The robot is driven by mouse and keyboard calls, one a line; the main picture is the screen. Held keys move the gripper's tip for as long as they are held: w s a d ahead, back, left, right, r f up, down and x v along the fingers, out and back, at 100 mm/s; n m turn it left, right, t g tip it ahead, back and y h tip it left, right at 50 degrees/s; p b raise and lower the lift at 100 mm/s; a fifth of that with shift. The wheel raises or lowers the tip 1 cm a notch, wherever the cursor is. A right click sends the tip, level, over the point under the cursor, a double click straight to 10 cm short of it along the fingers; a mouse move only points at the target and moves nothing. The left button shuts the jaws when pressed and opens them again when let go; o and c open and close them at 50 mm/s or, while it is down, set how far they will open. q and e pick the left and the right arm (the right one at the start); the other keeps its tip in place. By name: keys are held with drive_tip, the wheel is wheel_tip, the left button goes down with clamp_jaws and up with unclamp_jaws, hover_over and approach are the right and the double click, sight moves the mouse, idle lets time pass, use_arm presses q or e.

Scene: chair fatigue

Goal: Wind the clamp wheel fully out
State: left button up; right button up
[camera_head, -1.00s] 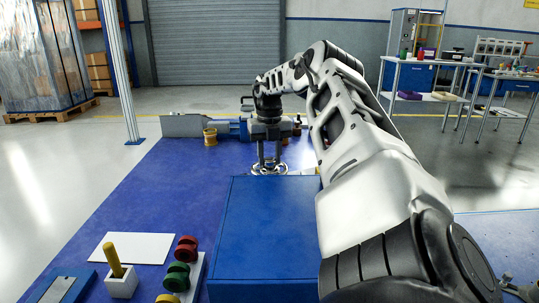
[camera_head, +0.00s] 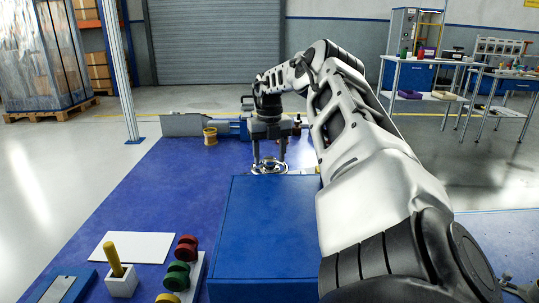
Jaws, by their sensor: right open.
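The clamp wheel, a shiny metal ring (camera_head: 262,167), lies flat just behind the far edge of the blue box (camera_head: 262,230). My right gripper (camera_head: 269,160) points straight down over the wheel, with its two fingers apart and the tips close to the rim. Whether the fingers touch the wheel cannot be told. My right arm covers the area to the right of the wheel. My left gripper is not in view.
A brass-coloured spool (camera_head: 210,136) and a grey plate (camera_head: 183,125) stand at the table's back. A white sheet (camera_head: 132,247), a yellow peg in a white block (camera_head: 121,283) and red and green knobs (camera_head: 187,248) are at the front left. The left middle of the blue table (camera_head: 165,195) is clear.

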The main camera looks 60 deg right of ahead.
sight(269, 158)
wheel_tip(269, 158, up, 7)
drive_tip(key=shift+f+p, duration=0.2)
drive_tip(key=shift+p, duration=0.95)
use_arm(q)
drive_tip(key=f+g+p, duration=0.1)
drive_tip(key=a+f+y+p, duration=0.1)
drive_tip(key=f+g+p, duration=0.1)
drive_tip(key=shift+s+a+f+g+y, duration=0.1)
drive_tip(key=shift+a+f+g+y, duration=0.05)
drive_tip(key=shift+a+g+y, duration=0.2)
use_arm(e)
wheel_tip(269, 158, up, 9)
drive_tip(key=shift+r, duration=0.15)
